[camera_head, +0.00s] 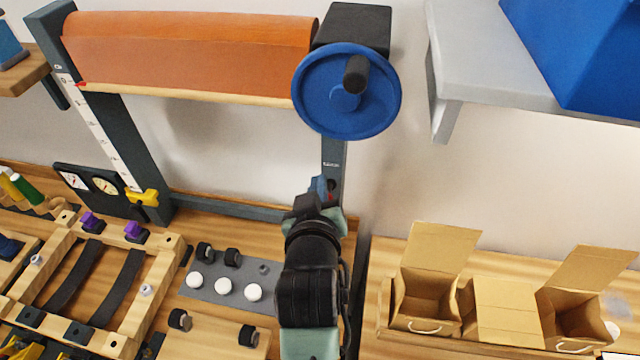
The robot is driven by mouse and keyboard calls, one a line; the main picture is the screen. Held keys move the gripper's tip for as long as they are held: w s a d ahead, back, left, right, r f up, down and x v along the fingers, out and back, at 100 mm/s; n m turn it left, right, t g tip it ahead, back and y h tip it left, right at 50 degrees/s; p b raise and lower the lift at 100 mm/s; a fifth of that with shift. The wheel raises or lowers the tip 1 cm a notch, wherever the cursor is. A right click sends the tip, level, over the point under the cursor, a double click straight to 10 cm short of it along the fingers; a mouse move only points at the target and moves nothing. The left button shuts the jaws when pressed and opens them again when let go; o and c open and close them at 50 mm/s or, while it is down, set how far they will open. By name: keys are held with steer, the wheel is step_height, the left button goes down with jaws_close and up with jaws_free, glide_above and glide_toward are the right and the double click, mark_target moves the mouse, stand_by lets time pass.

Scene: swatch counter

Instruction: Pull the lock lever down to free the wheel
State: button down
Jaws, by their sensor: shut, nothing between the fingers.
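The blue wheel (325,112) with a black knob (357,74) is mounted at the right end of the orange roll (190,45), against a black housing (355,25). A dark post (334,153) runs down below the wheel. My gripper (323,187) is shut and empty at the lower part of this post. A small blue piece and a bit of red show right at the fingertips; I cannot tell whether they belong to the lock lever. My wrist and arm hide the post's lower end.
A wooden frame with dark straps (120,290) and a grey plate with white discs (205,297) lie on the counter left of my arm. Open cardboard boxes (430,290) stand to the right. A grey shelf (470,60) with a blue bin (590,50) hangs at upper right.

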steer(key=shift+s+d+f, duration=0.15)
steer(key=shift+s+f, duration=0.15)
steer(key=shift+f, duration=0.15)
steer(key=shift+s+f+t+b, duration=0.15)
steer(key=shift+t+b, duration=0.15)
steer(key=shift+b, duration=0.6)
